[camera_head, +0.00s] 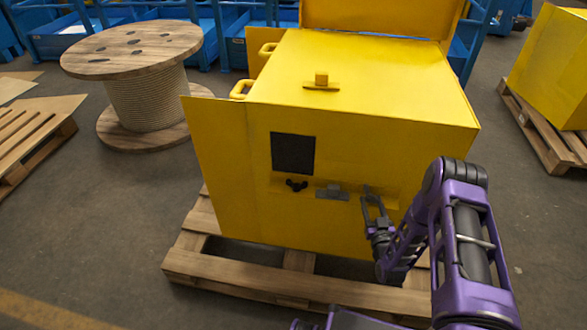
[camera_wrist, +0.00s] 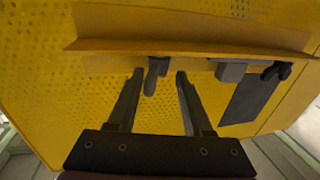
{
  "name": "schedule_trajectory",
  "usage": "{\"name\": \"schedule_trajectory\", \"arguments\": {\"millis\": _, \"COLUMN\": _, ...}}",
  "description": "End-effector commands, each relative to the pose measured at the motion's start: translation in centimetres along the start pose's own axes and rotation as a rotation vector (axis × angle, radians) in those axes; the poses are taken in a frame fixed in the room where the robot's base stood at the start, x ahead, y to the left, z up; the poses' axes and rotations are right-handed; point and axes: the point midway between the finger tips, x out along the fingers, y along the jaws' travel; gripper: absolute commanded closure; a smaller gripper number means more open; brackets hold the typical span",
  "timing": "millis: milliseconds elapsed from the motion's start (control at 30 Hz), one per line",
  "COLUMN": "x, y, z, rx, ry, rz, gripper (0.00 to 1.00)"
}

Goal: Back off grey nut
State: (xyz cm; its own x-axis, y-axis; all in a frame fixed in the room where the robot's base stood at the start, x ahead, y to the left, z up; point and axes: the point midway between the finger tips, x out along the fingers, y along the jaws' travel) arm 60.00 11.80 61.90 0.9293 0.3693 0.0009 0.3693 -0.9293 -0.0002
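A small dark grey part with a stubby arm (camera_wrist: 152,80), which may be the grey nut, sits at a ledge on the yellow machine's front (camera_head: 350,150). In the wrist view, my gripper (camera_wrist: 160,74) is open, with one finger on each side of this part and gaps showing. I cannot tell how far the fingertips reach around it. In the head view, my gripper (camera_head: 375,204) is at the right of the machine's front, and I cannot make out the part there.
A grey block (camera_head: 333,192) and a black winged knob (camera_head: 296,185) sit left of my gripper, below a dark square panel (camera_head: 293,153). The machine stands on a wooden pallet (camera_head: 240,283). A cable reel (camera_head: 145,85) stands at left; another pallet (camera_head: 545,130) is at right.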

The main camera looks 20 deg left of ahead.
Motion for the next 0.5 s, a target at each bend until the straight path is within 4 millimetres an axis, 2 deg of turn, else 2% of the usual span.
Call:
{"name": "schedule_trajectory", "arguments": {"millis": 33, "x": -1.3, "y": 0.3, "z": 0.0, "rx": -0.001, "ry": -0.007, "rz": 0.003, "gripper": 0.5}}
{"name": "schedule_trajectory", "arguments": {"millis": 500, "x": -10.7, "y": 0.3, "z": 0.0, "rx": 0.001, "ry": -0.007, "rz": 0.0, "gripper": 0.5}}
